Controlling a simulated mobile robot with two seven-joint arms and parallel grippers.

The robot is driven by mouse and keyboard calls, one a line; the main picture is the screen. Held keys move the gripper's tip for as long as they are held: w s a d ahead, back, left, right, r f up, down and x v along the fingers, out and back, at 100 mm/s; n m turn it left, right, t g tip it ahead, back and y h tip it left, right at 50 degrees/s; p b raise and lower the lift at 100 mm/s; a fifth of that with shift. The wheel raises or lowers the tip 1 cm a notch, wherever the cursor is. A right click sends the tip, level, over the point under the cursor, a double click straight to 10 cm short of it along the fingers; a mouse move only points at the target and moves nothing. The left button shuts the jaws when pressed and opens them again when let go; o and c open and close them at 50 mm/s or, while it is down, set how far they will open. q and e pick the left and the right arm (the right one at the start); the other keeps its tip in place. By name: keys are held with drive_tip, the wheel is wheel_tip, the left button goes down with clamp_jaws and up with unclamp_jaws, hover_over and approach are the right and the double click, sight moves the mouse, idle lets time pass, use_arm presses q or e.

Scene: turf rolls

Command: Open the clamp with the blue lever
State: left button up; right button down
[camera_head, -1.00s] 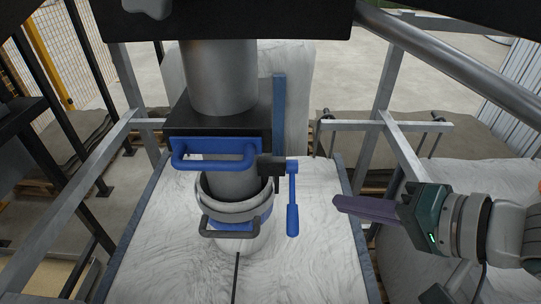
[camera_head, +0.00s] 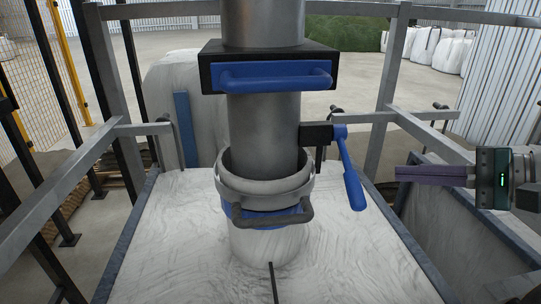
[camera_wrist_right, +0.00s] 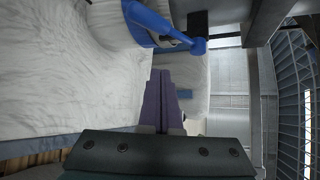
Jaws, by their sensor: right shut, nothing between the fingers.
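The blue lever (camera_head: 352,178) hangs down and slightly outward from a black block (camera_head: 316,135) on the right of the steel pipe (camera_head: 263,125). Below, a grey clamp ring (camera_head: 264,188) with a dark curved handle (camera_head: 272,219) surrounds the pipe's lower end above white sack material. My right gripper (camera_head: 397,173), with purple fingers, is shut and empty, just right of the lever in the picture with a visible gap. In the right wrist view the lever (camera_wrist_right: 148,24) lies beyond the fingertips (camera_wrist_right: 160,73). My left gripper is out of view.
A blue bar handle (camera_head: 275,77) sits on a black housing above the lever. Grey metal frame rails (camera_head: 400,90) stand on both sides. A white sack surface (camera_head: 170,230) spreads beneath the pipe. White bags (camera_head: 440,50) stand far back right.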

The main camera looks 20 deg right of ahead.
sight(350, 175)
drive_tip(key=shift+d, duration=0.2)
drive_tip(key=b+x, duration=0.7)
drive_tip(key=x, duration=0.3)
drive_tip(key=shift+s+a+r+p, duration=0.3)
drive_tip(key=shift+s+p, duration=0.25)
drive_tip(key=shift+p, duration=0.2)
drive_tip(key=shift+s+a+r+p, duration=0.2)
drive_tip(key=shift+s+r+p, duration=0.1)
drive_tip(key=shift+s+p, duration=0.4)
drive_tip(key=shift+s+a+r+p, duration=0.25)
drive_tip(key=shift+s+p, duration=0.2)
drive_tip(key=shift+p, duration=0.35)
